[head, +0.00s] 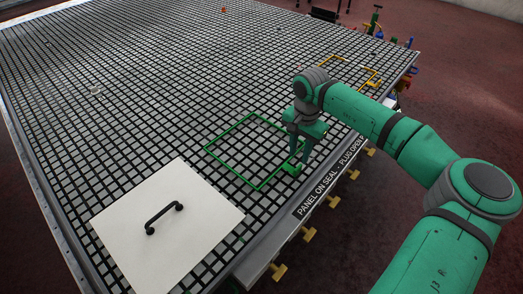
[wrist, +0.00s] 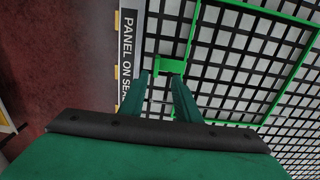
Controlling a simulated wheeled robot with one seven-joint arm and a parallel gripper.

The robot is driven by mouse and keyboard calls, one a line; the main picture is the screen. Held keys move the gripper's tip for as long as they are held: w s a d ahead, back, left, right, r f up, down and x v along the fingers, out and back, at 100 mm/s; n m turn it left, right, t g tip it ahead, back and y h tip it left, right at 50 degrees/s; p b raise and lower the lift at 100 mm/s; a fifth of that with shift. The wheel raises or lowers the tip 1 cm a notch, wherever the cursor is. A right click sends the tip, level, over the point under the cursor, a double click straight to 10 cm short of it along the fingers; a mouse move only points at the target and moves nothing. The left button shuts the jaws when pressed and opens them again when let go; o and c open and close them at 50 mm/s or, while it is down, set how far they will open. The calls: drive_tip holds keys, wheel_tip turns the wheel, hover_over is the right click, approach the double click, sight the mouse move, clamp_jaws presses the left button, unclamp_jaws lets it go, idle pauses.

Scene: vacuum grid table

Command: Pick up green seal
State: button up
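The green seal (head: 229,130) is a thin square frame lying flat on the gridded table, left of my gripper in the head view. In the wrist view, part of the seal (wrist: 262,10) runs along the top and right. A small green tab (wrist: 170,64) sticks out from it by the table edge. My gripper (head: 297,164) points down at the tab. In the wrist view my gripper (wrist: 160,75) has its two fingers apart and nothing held between them. The tab lies just past the fingertips; I cannot tell whether they touch it.
A white panel (head: 190,240) with a black handle (head: 163,217) lies on the table (head: 110,100) at the front. A yellow frame (head: 375,82) lies partly hidden behind my arm. Several yellow valve handles (head: 307,233) line the labelled right edge. The grid left of the seal is mostly clear.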

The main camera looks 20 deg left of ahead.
sight(298, 167)
drive_tip(key=shift+s+d+f, duration=0.1)
drive_tip(key=shift+s+f, duration=0.05)
drive_tip(key=shift+f, duration=0.35)
wheel_tip(298, 167, down, 5)
drive_tip(key=shift+s+d+r, duration=0.1)
drive_tip(key=shift+s+d, duration=0.05)
clamp_jaws()
